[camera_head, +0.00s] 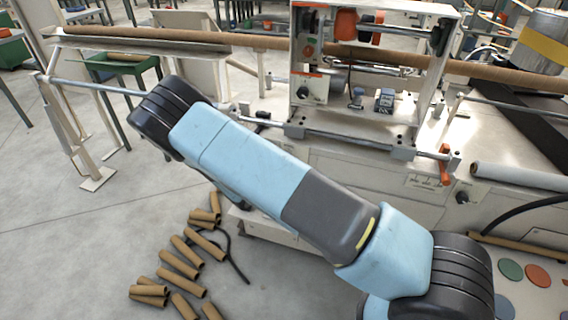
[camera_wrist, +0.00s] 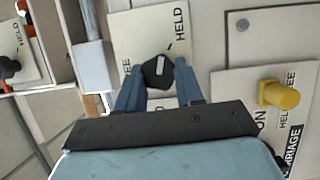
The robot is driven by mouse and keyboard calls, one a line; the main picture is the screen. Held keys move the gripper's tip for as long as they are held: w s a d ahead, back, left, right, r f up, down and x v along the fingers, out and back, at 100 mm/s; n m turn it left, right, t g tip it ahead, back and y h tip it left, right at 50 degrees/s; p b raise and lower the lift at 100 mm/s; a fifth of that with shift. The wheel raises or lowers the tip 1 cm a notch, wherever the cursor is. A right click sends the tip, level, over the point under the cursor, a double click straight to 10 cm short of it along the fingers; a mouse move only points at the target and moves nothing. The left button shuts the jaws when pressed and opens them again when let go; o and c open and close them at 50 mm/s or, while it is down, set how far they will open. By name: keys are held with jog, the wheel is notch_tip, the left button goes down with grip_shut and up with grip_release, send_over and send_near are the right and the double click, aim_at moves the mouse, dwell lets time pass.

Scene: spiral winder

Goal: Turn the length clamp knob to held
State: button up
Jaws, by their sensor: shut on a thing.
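In the wrist view a black knob (camera_wrist: 157,75) with a white mark on its face sits on a cream plate (camera_wrist: 140,30). The plate reads HELD at its right and a partly covered FREE at its left. My gripper (camera_wrist: 158,80) has one blue finger on each side of the knob and is shut on it. The plate's name is hidden by my gripper. In the head view my arm covers the middle, and my gripper does not show.
A yellow knob (camera_wrist: 278,95) on a CARRIAGE plate stands close to the right of my gripper. Another black knob (camera_wrist: 8,67) with a HELD label is at the far left. In the head view, cardboard tubes (camera_head: 180,260) lie on the floor before the winder (camera_head: 330,165).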

jog(key=shift+s+d+f+m+g+y, duration=0.1)
jog(key=shift+m+g+y, duration=0.1)
jog(key=shift+m, duration=0.35)
jog(key=shift+s+d+f+m+g+y, duration=0.1)
jog(key=shift+m+g, duration=0.1)
jog(key=shift+m, duration=0.35)
jog(key=o, duration=0.7)
jog(key=shift+w, duration=0.1)
jog(key=shift+c, duration=0.2)
jog(key=o, duration=0.4)
jog(key=shift+a+r, duration=0.1)
jog(key=shift+r, duration=0.05)
jog(key=shift+a, duration=0.1)
jog(key=v, duration=1.3)
jog(key=shift+s+a+r, duration=0.15)
jog(key=shift+s, duration=0.1)
